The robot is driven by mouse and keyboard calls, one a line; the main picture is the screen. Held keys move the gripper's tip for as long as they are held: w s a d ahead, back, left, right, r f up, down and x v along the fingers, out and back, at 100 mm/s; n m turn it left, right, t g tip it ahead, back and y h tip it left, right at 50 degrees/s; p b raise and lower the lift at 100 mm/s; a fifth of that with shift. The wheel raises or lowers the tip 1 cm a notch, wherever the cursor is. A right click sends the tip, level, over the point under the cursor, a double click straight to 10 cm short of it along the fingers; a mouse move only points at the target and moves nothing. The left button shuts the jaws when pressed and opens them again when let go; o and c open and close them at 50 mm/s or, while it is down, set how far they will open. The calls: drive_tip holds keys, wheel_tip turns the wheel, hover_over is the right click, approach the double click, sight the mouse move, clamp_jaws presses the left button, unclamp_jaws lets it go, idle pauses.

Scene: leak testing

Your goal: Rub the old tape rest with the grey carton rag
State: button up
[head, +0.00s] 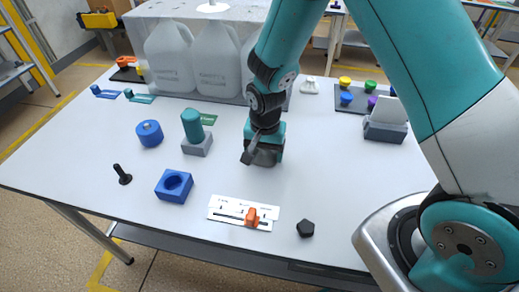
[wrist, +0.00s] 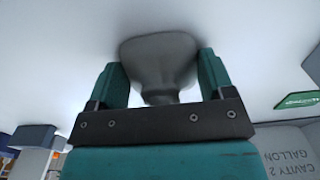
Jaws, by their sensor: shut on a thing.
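My gripper (wrist: 162,80) is shut on a grey, wide-topped thing, the grey carton rag (wrist: 160,55), held between its two teal fingers in the wrist view. In the head view my gripper (head: 265,143) points down over the middle of the white table, with the dark grey rag (head: 266,157) below it, at or very near the tabletop. I cannot tell whether it touches. I cannot make out the old tape rest in either view; it may be hidden under the rag or my gripper.
Behind my gripper stand several white jugs (head: 170,57). In front lie a white gauge card (head: 228,209) and a black pentagonal piece (head: 305,228).

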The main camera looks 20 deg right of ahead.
drive_tip(key=shift+s+d, duration=0.15)
drive_tip(key=shift+w+a, duration=0.5)
drive_tip(key=shift+a, duration=0.15)
drive_tip(key=shift+w+a+f, duration=0.1)
drive_tip(key=shift+w+a, duration=0.25)
drive_tip(key=shift+a, duration=0.25)
drive_tip(key=shift+s+d+r+p, duration=0.1)
drive_tip(key=shift+s+d+p, duration=0.1)
drive_tip(key=shift+s+d, duration=0.35)
drive_tip(key=shift+s+d+r+p, duration=0.1)
drive_tip(key=shift+s+d+p, duration=0.15)
drive_tip(key=shift+d, duration=0.5)
drive_tip(key=shift+w+a+f, duration=0.15)
drive_tip(key=shift+w+a, duration=0.25)
drive_tip(key=shift+a, duration=0.25)
drive_tip(key=shift+w+a, duration=0.45)
drive_tip(key=shift+a, duration=0.25)
drive_tip(key=shift+s+d, duration=0.5)
drive_tip(key=shift+d, duration=0.2)
drive_tip(key=shift+s+d, duration=0.45)
drive_tip(key=shift+d, duration=0.2)
drive_tip(key=shift+w+a+p, duration=0.3)
drive_tip(key=shift+w+a, duration=0.2)
drive_tip(key=shift+a, duration=0.15)
drive_tip(key=shift+w+a, duration=0.45)
drive_tip(key=shift+a, duration=0.25)
